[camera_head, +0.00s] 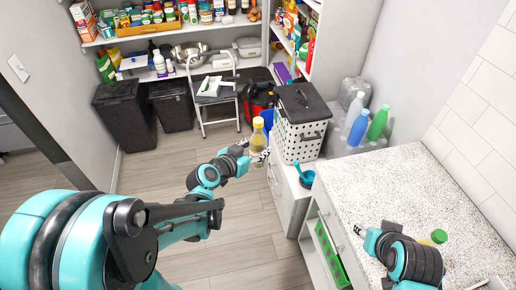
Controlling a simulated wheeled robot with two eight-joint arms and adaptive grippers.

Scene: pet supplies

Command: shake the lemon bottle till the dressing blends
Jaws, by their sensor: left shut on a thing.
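The lemon bottle (258,139), with a yellow cap and pale yellowish body, is upright in the middle of the camera_head view. My left gripper (257,155) is shut on it and holds it in the air, beside the white perforated basket. The fingers hide part of the bottle's lower body, and the blending of its contents is too small to tell. My right arm shows at the lower right over the speckled counter (410,190).
A white perforated basket (299,142) with a black lid stands close right of the held bottle. A yellow-green capped item (438,237) is by my right arm. Open floor lies left.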

